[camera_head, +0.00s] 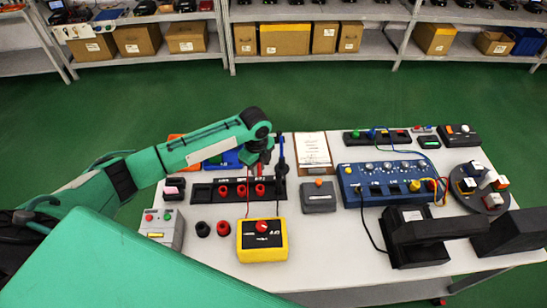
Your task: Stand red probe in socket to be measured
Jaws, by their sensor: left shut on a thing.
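My left gripper (256,158) is shut above the back edge of the black socket strip (205,192). A thin red lead rises toward it from the yellow meter (262,242), so it appears to hold the red probe; the probe itself is mostly hidden by the gripper. The strip has several red-rimmed round sockets (241,190). A dark upright probe with a blue part (281,152) stands at the strip's right end, just right of the gripper. The meter has a red dial and lies in front of the strip. My right gripper is not in view.
A grey box with buttons (163,230) and two round pieces (203,229) lie front left. A clipboard (313,150), a small grey box (318,197), a blue panel (388,178) and black equipment (415,255) fill the right. Bare table shows around the meter.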

